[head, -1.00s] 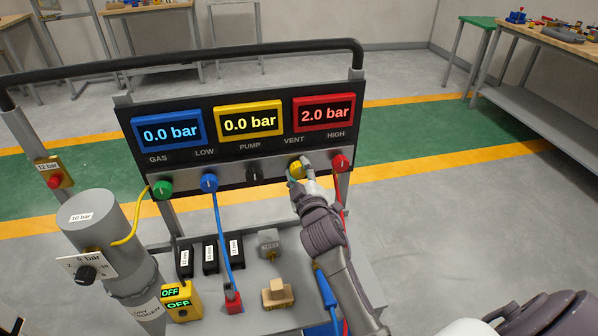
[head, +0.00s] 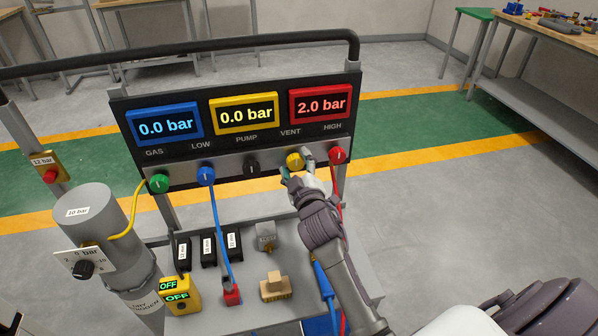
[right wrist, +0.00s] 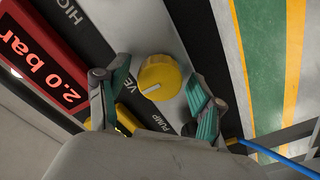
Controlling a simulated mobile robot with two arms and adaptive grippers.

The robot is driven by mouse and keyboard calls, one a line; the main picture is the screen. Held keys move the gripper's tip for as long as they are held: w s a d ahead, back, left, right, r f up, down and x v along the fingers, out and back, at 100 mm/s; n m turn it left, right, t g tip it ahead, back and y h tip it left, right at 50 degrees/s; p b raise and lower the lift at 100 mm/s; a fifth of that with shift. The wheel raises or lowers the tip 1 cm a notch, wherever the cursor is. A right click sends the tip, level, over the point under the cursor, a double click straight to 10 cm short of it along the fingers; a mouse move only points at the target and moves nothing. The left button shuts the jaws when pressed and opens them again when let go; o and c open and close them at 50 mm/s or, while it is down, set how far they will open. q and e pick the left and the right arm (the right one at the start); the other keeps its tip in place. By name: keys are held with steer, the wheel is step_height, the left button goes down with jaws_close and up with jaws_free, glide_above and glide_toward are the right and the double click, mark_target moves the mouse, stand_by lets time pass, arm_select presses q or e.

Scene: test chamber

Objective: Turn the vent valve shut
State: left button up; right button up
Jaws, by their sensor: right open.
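The vent valve (head: 294,160) is a yellow knob with a white pointer line on the panel's lower strip, under the VENT label. It also shows in the right wrist view (right wrist: 159,76), between the fingers and just beyond their tips. My right gripper (head: 298,176) is open in front of the knob; in the right wrist view its green-padded fingers (right wrist: 155,90) stand apart on either side of it. I see a gap between each finger and the knob. My left gripper is not in view.
A green gas knob (head: 159,183), blue low knob (head: 206,175), black pump knob (head: 251,167) and red high knob (head: 337,155) share the strip. The red display (head: 321,104) reads 2.0 bar; the blue and yellow ones read 0.0. A red hose (head: 338,200) hangs close to my right arm.

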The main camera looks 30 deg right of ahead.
steer(key=v, duration=1.1)
steer(key=shift+s, duration=0.4)
steer(key=shift+a+f, duration=0.1)
